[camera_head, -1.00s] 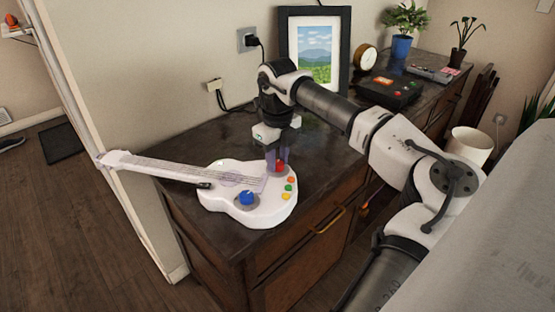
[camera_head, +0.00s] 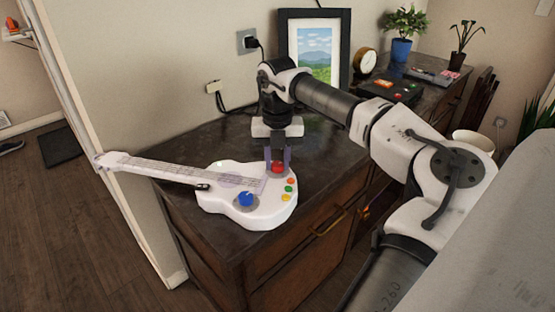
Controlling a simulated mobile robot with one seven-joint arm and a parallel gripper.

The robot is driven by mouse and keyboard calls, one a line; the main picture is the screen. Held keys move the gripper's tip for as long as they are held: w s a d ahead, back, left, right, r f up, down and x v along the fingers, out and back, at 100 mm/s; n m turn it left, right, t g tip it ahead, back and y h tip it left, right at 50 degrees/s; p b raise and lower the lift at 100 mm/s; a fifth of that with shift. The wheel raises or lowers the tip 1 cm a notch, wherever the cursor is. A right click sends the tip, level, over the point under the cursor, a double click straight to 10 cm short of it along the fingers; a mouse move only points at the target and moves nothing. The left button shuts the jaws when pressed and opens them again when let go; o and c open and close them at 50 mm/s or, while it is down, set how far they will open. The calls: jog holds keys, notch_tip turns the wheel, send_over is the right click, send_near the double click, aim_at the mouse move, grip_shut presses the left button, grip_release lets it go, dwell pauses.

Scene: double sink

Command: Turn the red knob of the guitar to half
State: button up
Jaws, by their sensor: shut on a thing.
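A white toy guitar (camera_head: 265,208) lies on the dark top of the dresser, its neck (camera_head: 165,172) pointing left past the edge. The red knob (camera_head: 277,168) is on the upper right of its body. My gripper (camera_head: 278,164) points down from above, with its two fingers on either side of the red knob, shut on it. A blue knob (camera_head: 246,199) sits lower left on the body. The knob's pointer or scale is too small to read.
A framed picture (camera_head: 314,50) stands behind my arm against the wall. A clock (camera_head: 365,62), a black device (camera_head: 391,88) and a plant in a blue pot (camera_head: 402,48) are further right. A wall socket with a plug (camera_head: 247,41) is behind.

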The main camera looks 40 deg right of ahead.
aim_at(277, 164)
jog(key=shift+m, duration=0.3)
jog(key=o, duration=1)
notch_tip(277, 164, up, 14)
jog(key=p, duration=1)
jog(key=shift+f, duration=0.1)
